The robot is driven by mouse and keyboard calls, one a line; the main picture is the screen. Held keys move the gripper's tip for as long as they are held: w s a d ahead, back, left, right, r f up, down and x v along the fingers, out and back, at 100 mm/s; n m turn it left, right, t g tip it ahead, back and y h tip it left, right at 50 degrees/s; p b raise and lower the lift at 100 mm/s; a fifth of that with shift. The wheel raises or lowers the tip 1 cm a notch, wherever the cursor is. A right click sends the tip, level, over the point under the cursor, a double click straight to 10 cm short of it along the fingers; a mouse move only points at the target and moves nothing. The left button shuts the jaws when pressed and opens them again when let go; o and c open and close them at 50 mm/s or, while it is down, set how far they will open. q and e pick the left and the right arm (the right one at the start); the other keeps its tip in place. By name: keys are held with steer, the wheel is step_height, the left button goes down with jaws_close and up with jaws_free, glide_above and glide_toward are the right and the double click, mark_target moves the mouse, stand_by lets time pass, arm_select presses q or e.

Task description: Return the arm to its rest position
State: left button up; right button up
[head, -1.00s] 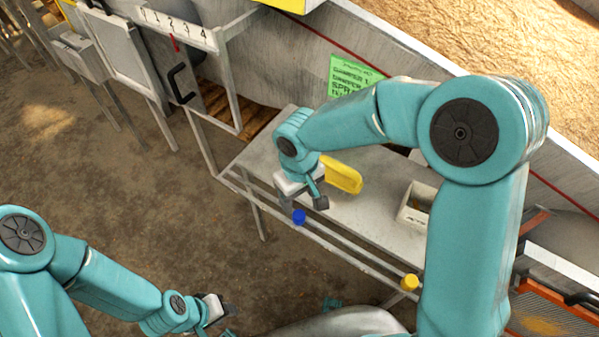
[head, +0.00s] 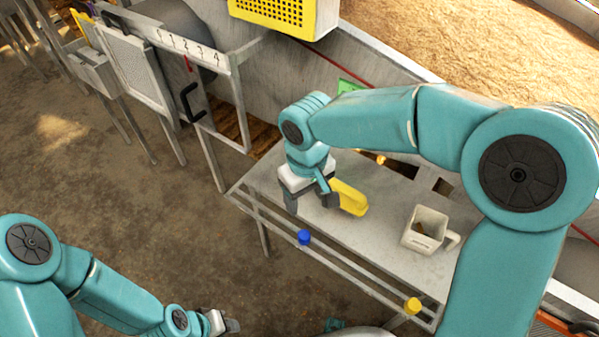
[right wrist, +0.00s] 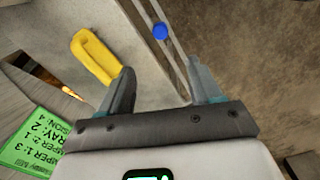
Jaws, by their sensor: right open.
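My right gripper (head: 310,203) hangs over the left part of the grey metal table (head: 375,235), jaws apart. In the right wrist view its two fingers (right wrist: 160,68) are spread with nothing between them. A yellow scoop-like object (head: 348,197) lies just right of the right gripper in the head view, partly behind a finger. It also shows in the right wrist view (right wrist: 96,57), outside the jaws. My left gripper (head: 228,325) is low in the head view, away from the table, small and partly cut off; its jaw state is unclear.
A white square mug (head: 428,229) stands right on the table. Blue (head: 304,237) and yellow (head: 413,305) knobs sit along its front rails. A green note (right wrist: 42,136) is near the wall. A numbered frame (head: 190,47) stands left.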

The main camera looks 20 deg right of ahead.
steer(key=s+f+m+y+p, duration=0.4)
steer(key=s+f+p, duration=0.7)
steer(key=s+f, duration=0.4)
steer(key=shift+a+f+m, duration=0.3)
steer(key=shift+f+m, duration=0.15)
steer(key=shift+m, duration=0.35)
